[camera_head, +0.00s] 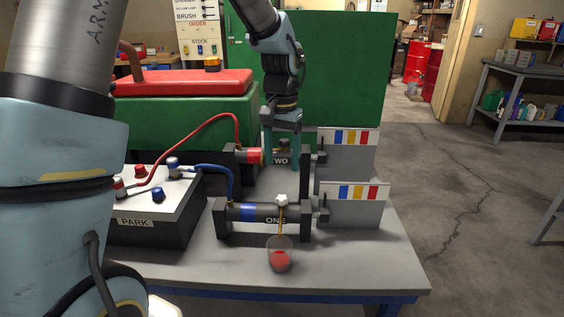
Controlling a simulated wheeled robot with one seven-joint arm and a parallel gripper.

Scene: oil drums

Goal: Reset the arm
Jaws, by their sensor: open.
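My gripper (282,156) points down over the back of the grey table (345,262). Its two teal fingers are apart, around or just behind a small dark fitting (284,145) on the cylinder marked TWO (280,160); I cannot tell whether they touch it. The cylinder marked ONE (268,218) lies in front, with a blue band and a white knob (281,200). A thin amber stream or rod runs from the knob down to a clear cup (280,254) with red contents. My arm fills the left of the view and reaches in from the top.
A box marked PARK (137,222) stands left, with a red hose (190,130) and a blue hose (215,168) on the fittings. A red-lidded green case (190,83) is behind. The table's front right is clear.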

